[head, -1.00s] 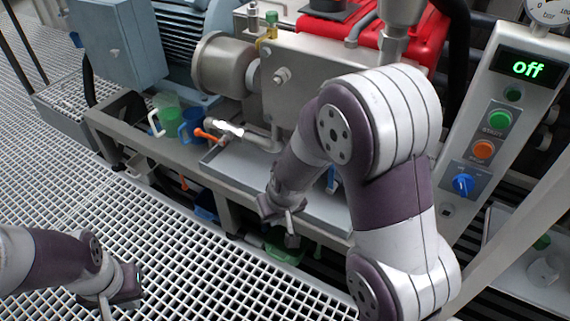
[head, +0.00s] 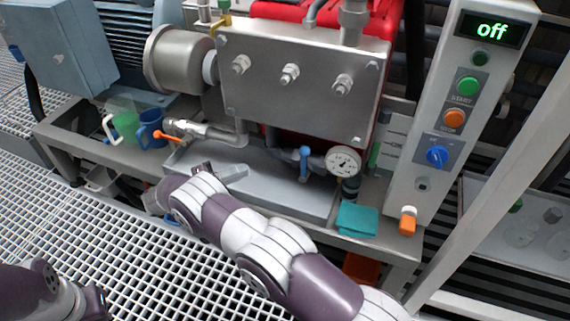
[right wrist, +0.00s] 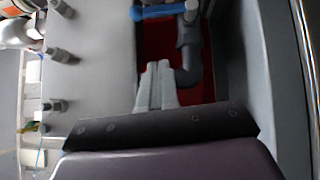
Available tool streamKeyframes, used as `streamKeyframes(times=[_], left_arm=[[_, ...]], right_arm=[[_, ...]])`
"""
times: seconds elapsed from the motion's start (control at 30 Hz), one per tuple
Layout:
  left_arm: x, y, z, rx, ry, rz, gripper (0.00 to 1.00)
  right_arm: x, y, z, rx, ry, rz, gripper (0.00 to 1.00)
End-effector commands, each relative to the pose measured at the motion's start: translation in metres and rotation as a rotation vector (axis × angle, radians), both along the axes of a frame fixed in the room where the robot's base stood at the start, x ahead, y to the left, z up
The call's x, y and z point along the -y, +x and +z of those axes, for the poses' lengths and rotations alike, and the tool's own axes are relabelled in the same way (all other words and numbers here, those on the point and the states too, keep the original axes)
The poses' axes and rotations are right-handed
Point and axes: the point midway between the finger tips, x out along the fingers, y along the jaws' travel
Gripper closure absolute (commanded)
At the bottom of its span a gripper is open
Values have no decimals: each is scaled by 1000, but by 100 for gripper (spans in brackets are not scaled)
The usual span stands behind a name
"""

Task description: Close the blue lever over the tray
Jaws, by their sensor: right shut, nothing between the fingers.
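The blue lever (head: 304,163) sits on a short pipe over the grey tray (head: 311,207); its handle hangs down, across the line of the pipe. A blue bar, which looks like the lever, also shows at the top of the right wrist view (right wrist: 160,12). My right gripper (head: 238,173) is over the left part of the tray, left of the lever and apart from it. In the right wrist view its fingers (right wrist: 156,85) are together and empty. My left arm's end is at the bottom left corner; its fingertips are out of frame.
A pressure gauge (head: 343,161) stands just right of the lever. An orange lever (head: 168,138) is at the left, beside a blue jug (head: 151,129) and a green jug (head: 122,122). A teal cloth (head: 357,219) lies right of the tray. The control panel reads off.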

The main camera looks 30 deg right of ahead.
Motion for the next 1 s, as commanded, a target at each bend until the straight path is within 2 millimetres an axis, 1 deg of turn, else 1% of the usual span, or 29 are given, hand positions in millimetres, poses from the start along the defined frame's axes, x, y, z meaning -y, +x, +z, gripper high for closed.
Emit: streamKeyframes(times=[0.3,0.43,0.5,0.6,0.7,1.0], left_arm=[[0,0,-22,0,0,0,100],[0,0,-32,0,0,0,100],[0,0,-37,0,0,0,100],[0,0,-43,0,0,0,100],[0,0,-45,0,0,0,100],[0,0,-45,0,0,0,100]], right_arm=[[67,-5,1,3,1,0,100],[93,-8,2,4,1,1,100],[100,-18,3,4,0,4,100],[108,-28,5,4,1,4,100],[113,-34,7,5,1,4,100],[115,-37,9,6,1,5,100]])
